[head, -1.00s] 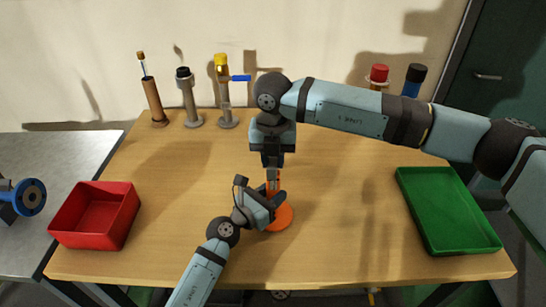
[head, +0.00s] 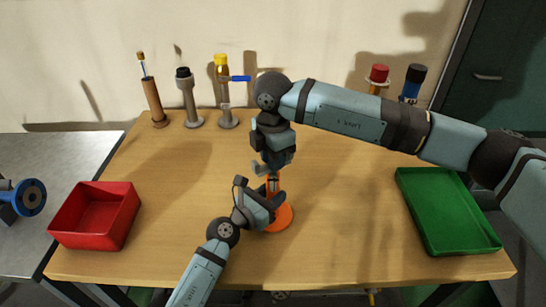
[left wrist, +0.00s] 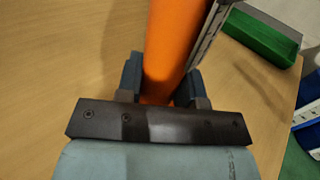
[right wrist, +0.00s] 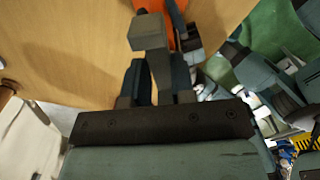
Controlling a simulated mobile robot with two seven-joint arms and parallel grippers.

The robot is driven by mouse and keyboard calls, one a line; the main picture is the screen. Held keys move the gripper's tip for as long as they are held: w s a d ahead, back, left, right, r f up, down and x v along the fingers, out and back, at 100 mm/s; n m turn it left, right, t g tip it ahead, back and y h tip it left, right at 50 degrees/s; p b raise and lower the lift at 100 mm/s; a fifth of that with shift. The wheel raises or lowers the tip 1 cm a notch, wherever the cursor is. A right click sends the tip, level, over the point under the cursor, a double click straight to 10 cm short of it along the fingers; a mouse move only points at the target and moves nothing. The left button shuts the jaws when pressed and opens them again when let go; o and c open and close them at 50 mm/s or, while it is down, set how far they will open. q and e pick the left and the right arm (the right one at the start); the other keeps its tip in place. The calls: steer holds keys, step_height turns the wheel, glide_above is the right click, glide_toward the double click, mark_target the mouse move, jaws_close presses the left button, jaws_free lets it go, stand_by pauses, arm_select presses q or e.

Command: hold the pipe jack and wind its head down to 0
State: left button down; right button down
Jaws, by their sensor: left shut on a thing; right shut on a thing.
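The pipe jack has a round orange base (head: 284,217) standing on the table, and an orange column (left wrist: 172,45) with a pale marked strip along one side in the left wrist view. My left gripper (left wrist: 167,88) is shut around this column, low down. My right gripper (head: 273,170) comes from above and is shut on the jack's grey head (right wrist: 152,35), which shows between and beyond its fingers in the right wrist view. The head is mostly hidden by the gripper in the head view. The scale's reading is too small to tell.
A red bin (head: 97,215) is at the left and a green tray (head: 448,212) at the right. Several stands line the back, including one with a yellow top and blue handle (head: 240,78). Red-topped (head: 379,74) and blue-topped (head: 414,74) items stand behind my right arm.

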arm_select(q)
steer(key=shift+f, duration=0.25)
arm_select(e)
steer(key=m, duration=0.6)
steer(key=shift+r, duration=0.2)
steer(key=c, duration=1.2)
jaws_free()
steer(key=shift+o, duration=1.2)
steer(key=shift+f, duration=0.1)
arm_select(q)
steer(key=shift+r, duration=0.1)
steer(key=shift+r, duration=0.1)
arm_select(e)
step_height(320, 180, up, 12)
